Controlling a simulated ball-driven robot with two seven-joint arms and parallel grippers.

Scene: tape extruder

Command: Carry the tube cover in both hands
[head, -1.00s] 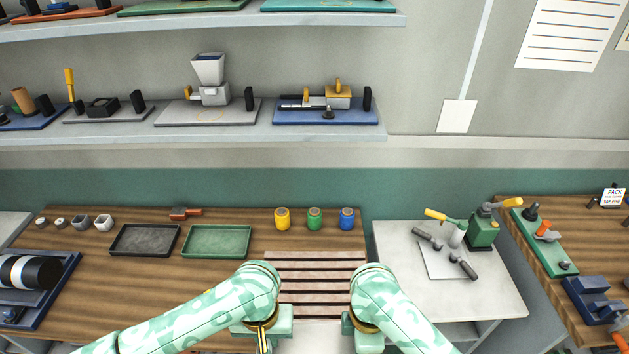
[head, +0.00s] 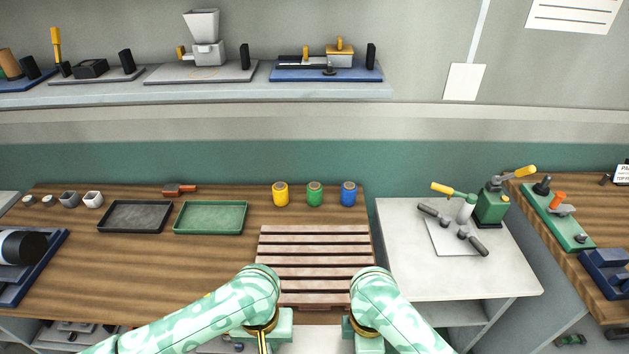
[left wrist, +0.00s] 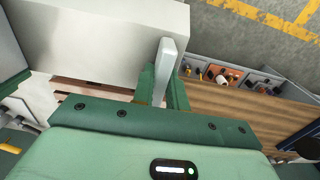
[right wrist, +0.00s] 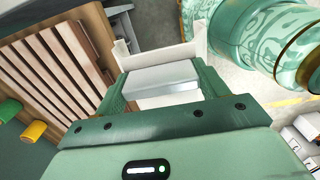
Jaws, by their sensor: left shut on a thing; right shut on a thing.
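The tube cover is a pale, whitish piece (head: 315,341) held between my two grippers. Only its edge shows at the bottom of the head view. In the left wrist view it is a large pale box (left wrist: 95,35) with a grey bar between the fingers. My left gripper (head: 282,325) is shut on that bar (left wrist: 166,65). The right wrist view shows my right gripper (right wrist: 165,85) shut on a grey grip part (right wrist: 160,76) of the cover. Most of the cover is hidden below the head view.
A slatted wooden rack (head: 315,247) lies on the bench ahead. Yellow (head: 280,194), green (head: 315,194) and blue (head: 349,194) canisters stand behind it. Black (head: 134,217) and green (head: 211,217) trays lie left. A white table (head: 410,265) with tools stands right.

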